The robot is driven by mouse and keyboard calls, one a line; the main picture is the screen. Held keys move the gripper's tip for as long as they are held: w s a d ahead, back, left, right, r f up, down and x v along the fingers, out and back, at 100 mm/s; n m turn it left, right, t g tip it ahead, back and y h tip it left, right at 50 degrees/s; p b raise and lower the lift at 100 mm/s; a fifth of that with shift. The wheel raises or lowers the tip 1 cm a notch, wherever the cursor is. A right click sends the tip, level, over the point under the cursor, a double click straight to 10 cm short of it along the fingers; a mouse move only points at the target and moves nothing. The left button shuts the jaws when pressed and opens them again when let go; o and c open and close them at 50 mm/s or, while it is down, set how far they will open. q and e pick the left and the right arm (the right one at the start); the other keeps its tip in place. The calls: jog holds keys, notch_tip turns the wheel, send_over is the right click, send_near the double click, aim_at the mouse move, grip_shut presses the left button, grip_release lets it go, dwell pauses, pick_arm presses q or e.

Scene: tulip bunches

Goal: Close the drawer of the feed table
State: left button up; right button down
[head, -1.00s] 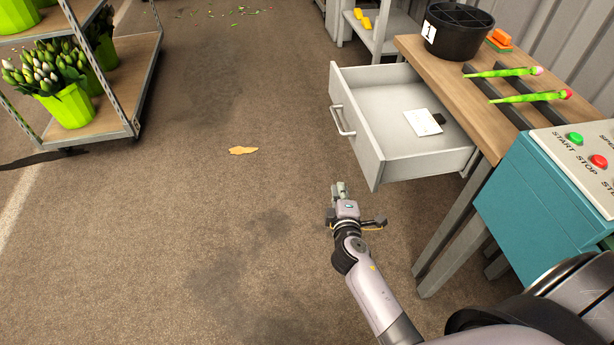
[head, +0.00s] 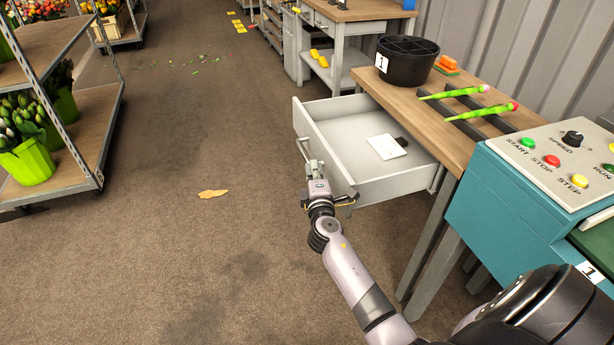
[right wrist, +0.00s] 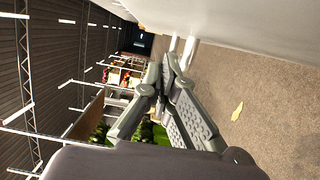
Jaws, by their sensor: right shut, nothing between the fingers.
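The white drawer (head: 390,184) of the feed table (head: 452,150) stands pulled out toward the left. A white card and a small dark item lie inside it. Its bar handle (head: 307,152) is on the front panel. My right gripper (head: 314,170) is at the drawer's front, close by the handle. In the right wrist view the right gripper (right wrist: 168,85) has its fingertips together with nothing between them, and the pale handle (right wrist: 182,52) shows just beyond the tips. I cannot tell whether they touch. My left gripper is not in view.
A teal control box (head: 500,200) stands at the right. A flower trolley (head: 80,160) is at the left.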

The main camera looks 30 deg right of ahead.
aim_at(387, 171)
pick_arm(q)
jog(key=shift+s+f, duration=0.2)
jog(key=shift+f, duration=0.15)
pick_arm(e)
jog(key=shift+s+d+r, duration=0.1)
jog(key=shift+s+d, duration=0.15)
jog(key=shift+d, duration=0.5)
jog(key=shift+d, duration=0.1)
